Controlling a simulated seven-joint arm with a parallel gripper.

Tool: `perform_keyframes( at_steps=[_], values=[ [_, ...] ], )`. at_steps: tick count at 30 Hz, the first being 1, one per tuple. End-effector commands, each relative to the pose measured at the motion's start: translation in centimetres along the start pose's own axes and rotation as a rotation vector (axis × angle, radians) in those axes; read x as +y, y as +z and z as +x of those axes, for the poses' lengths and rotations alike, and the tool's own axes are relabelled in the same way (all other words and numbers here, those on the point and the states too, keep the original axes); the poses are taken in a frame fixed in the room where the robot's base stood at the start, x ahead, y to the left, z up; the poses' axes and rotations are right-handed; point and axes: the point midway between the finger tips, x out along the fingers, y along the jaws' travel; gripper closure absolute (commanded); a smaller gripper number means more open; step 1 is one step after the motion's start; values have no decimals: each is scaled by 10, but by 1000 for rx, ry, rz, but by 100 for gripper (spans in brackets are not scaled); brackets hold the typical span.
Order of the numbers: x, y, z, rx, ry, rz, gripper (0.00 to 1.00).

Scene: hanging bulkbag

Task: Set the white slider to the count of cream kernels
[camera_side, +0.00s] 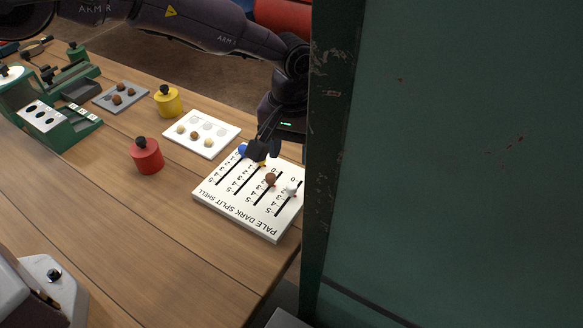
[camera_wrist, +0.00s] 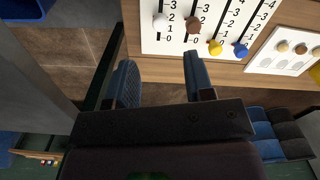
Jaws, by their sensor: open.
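The slider board (camera_side: 230,198) is white with columns numbered 0 to 5, marked PALE, DARK, SPLIT and SHELL. The white slider (camera_side: 291,188) is in the PALE column, at the left in the wrist view (camera_wrist: 160,22); it looks near 1 or 2, exact mark unclear. The brown slider (camera_wrist: 194,25) is beside it; the yellow (camera_wrist: 214,47) and blue (camera_wrist: 241,50) sit near 0. My gripper (camera_wrist: 163,78) is open and empty, near the board's zero edge, apart from the white slider. A white tray (camera_side: 175,143) holds cream kernels (camera_side: 208,143) and a brown kernel (camera_side: 194,135).
A green pillar and panel (camera_side: 440,160) block the right of the side view and hide part of my arm. A red pot (camera_side: 146,157), yellow pot (camera_side: 168,102), grey tray (camera_side: 108,102) with brown kernels and green stand (camera_side: 70,130) are on the table.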

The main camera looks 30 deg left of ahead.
Motion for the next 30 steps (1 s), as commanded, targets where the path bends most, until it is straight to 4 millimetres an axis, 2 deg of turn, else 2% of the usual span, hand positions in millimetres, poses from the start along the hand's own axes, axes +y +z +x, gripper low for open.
perform_keyframes(
  at_steps=[3, 9, 28, 30],
  values=[
    [0, 0, -22, 2, 2, 0, 52],
    [0, 0, -39, 0, 0, 0, 52],
    [1, 0, -41, 3, 2, 44, 52],
    [-6, 6, -31, -16, -14, 107, 52]
  ],
)
